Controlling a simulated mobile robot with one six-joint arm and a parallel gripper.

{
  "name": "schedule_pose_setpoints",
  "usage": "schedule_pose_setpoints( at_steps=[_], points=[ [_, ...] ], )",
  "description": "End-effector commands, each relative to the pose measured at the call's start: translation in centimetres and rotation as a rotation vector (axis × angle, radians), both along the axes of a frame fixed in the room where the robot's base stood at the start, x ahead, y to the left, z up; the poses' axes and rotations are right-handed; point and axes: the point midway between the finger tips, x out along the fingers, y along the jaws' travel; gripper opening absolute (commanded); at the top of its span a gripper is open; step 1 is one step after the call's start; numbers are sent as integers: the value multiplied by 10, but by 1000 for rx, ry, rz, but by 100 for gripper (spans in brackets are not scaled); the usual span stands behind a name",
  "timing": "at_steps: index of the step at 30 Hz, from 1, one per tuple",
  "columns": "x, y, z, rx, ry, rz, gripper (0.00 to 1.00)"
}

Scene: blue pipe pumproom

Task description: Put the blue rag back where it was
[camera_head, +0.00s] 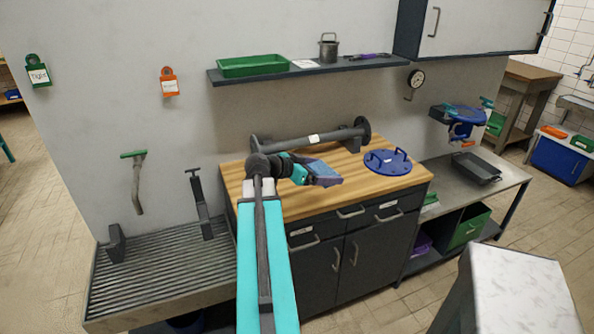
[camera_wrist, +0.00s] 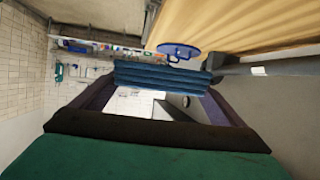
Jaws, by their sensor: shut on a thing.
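The blue rag (camera_head: 325,174) is a small folded blue cloth at the tip of my arm, above the wooden worktop (camera_head: 400,190). In the wrist view the rag (camera_wrist: 160,76) shows as a dark blue, ridged bundle across the gap between the fingers. My gripper (camera_head: 307,171) is shut on the rag and holds it over the worktop, in front of the grey pipe (camera_head: 308,139). The gripper's dark fingers also frame the wrist view. The height of the rag above the wood is hard to tell.
A blue round flange (camera_head: 388,161) with handles lies on the worktop's right part. A wall shelf (camera_head: 308,73) above holds a green tray (camera_head: 252,66) and a metal can (camera_head: 328,47). A ribbed bench (camera_head: 160,270) stands left, a metal bench (camera_head: 480,180) right.

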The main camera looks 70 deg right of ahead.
Motion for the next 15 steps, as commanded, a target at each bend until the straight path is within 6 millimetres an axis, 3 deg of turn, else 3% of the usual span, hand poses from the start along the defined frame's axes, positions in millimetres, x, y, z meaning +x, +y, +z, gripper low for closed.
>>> schedule_pose_setpoints(
  at_steps=[11, 15],
  points=[
    [66, 12, -8, 2, -1, 173, 67],
    [107, 22, -11, 2, -1, 282, 67]
  ],
)
